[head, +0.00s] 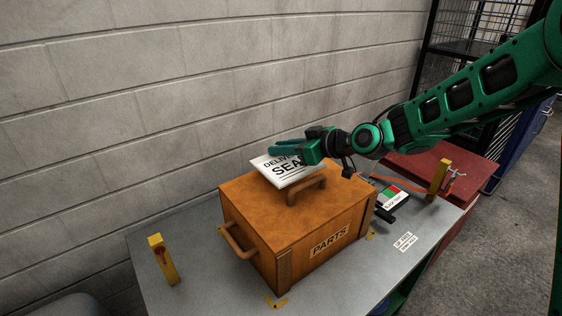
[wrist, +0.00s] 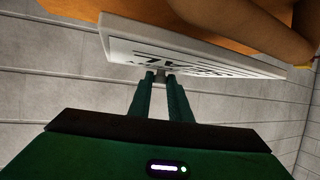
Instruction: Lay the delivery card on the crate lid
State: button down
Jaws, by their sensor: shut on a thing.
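The white delivery card (head: 285,172) with black print is at the back of the crate lid, behind the lid handle. My gripper (head: 284,150) is shut on the card's edge. In the wrist view the card (wrist: 200,50) shows between the fingertips (wrist: 162,76), with the orange-brown lid close beyond it. The wooden crate lid (head: 250,197) is closed on the crate marked PARTS. I cannot tell whether the card touches the lid.
The lid handle (head: 306,190) stands up just in front of the card. The crate sits on a grey table (head: 200,270) with yellow posts (head: 162,260) at left and right (head: 439,178). A block wall (head: 180,90) is behind. A small device (head: 393,197) lies right of the crate.

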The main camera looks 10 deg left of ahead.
aim_at(314, 168)
jog(key=shift+w+a+f, duration=0.3)
jog(key=shift+a+f, duration=0.05)
jog(key=shift+a, duration=0.05)
jog(key=shift+f, duration=2)
jog(key=c, duration=1.6)
grip_release()
jog(key=shift+c, duration=0.2)
jog(key=v, duration=1.2)
